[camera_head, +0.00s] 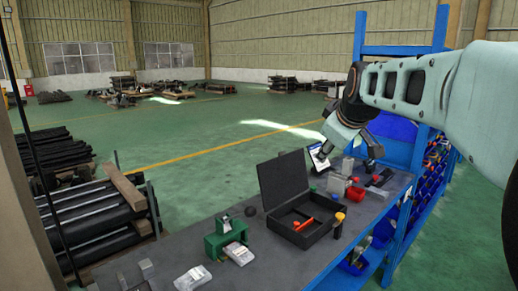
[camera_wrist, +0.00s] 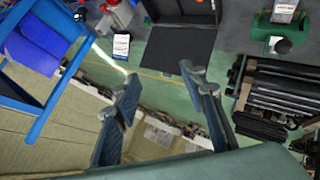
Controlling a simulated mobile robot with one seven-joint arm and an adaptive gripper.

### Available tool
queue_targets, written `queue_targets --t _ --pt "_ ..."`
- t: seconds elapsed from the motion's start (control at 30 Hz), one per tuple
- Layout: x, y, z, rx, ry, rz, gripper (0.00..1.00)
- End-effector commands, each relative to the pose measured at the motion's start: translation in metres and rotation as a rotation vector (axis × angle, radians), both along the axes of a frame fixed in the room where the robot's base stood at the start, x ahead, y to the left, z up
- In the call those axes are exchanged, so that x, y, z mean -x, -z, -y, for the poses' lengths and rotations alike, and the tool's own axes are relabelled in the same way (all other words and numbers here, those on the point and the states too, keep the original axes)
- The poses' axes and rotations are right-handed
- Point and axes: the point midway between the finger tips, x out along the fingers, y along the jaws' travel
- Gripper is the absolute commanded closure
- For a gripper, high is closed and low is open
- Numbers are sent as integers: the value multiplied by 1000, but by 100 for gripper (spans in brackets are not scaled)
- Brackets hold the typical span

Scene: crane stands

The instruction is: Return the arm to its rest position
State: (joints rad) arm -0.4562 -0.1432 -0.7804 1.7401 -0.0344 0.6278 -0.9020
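My gripper (camera_head: 347,155) hangs at the end of my raised arm, above the far right part of the workbench (camera_head: 183,250) in the head view. In the wrist view, the two fingers of my gripper (camera_wrist: 163,78) stand wide apart with nothing between them. A black case (camera_head: 285,180) with its lid up lies on the bench, left of and nearer than my gripper; a red-orange item is inside it. The case lid also shows at the top of the wrist view (camera_wrist: 180,45). A white sheet or tablet (camera_head: 318,157) sits just beneath my gripper, partly hidden by it.
A blue shelf frame (camera_head: 420,175) with bins stands close right of my gripper. On the bench are a green device (camera_head: 222,238), a clear box (camera_head: 192,278) and small coloured items. Dark bars (camera_head: 95,215) are stacked at left. The green floor beyond the bench is open.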

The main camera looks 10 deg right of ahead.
Motion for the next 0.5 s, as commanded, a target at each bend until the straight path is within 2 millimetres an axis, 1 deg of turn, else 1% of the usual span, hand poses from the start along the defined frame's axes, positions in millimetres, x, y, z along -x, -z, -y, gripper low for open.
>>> queue_targets --t 0.2,0.43,0.5 --pt "-5 1 2 22 -2 -7 61" --pt "-4 1 2 19 -2 -6 61" --pt "-1 1 -1 5 0 -8 61"
